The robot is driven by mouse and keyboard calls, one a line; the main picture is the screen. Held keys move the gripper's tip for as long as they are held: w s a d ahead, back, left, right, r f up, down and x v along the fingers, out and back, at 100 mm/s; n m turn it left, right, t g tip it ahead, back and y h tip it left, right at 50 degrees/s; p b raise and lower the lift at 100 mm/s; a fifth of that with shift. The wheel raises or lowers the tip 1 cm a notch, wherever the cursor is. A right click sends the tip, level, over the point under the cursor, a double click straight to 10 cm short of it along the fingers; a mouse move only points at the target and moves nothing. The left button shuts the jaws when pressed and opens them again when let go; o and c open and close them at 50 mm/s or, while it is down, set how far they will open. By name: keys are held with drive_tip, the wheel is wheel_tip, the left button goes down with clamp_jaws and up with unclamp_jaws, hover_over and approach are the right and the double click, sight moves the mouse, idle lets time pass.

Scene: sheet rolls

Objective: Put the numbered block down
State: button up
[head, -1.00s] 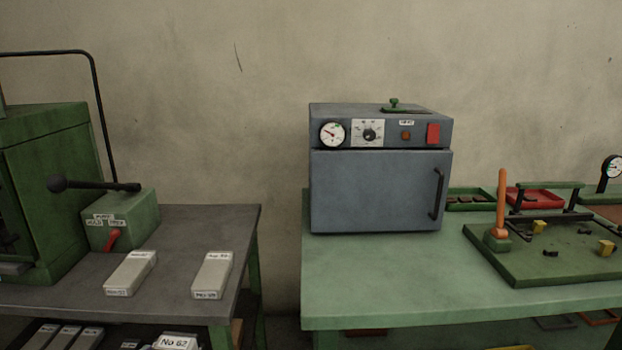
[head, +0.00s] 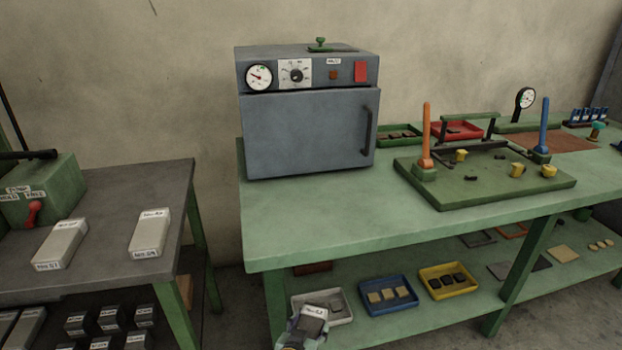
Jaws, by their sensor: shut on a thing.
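My gripper (head: 301,333) shows at the bottom edge of the head view, just left of centre. It is shut on a grey block (head: 313,319) with a pale label on its top. The label is too small to read now. The block appears in front of a white tray (head: 345,318) on the lower shelf and covers part of it. I cannot tell how far above or in front of the tray it is. Two pale labelled blocks lie on the grey table at the left, one nearer the lever box (head: 60,246) and one to its right (head: 150,233).
A grey oven (head: 308,135) stands on the green bench (head: 300,215); bare bench top lies in front of it. A green fixture board (head: 470,190) sits to the right. Blue (head: 392,308) and yellow (head: 452,293) trays hold small pieces on the shelf below. Several dark blocks sit under the grey table.

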drive_tip(key=shift+w+d+f, duration=0.25)
drive_tip(key=shift+w+d, duration=0.1)
drive_tip(key=shift+d, duration=0.1)
wheel_tip(320, 180, down, 11)
drive_tip(key=w+n+y, duration=0.2)
drive_tip(key=n+y, duration=0.1)
drive_tip(key=shift+t+y, duration=0.3)
drive_tip(key=shift+y, duration=0.1)
drive_tip(key=shift+a, duration=0.2)
drive_tip(key=shift+d, duration=0.1)
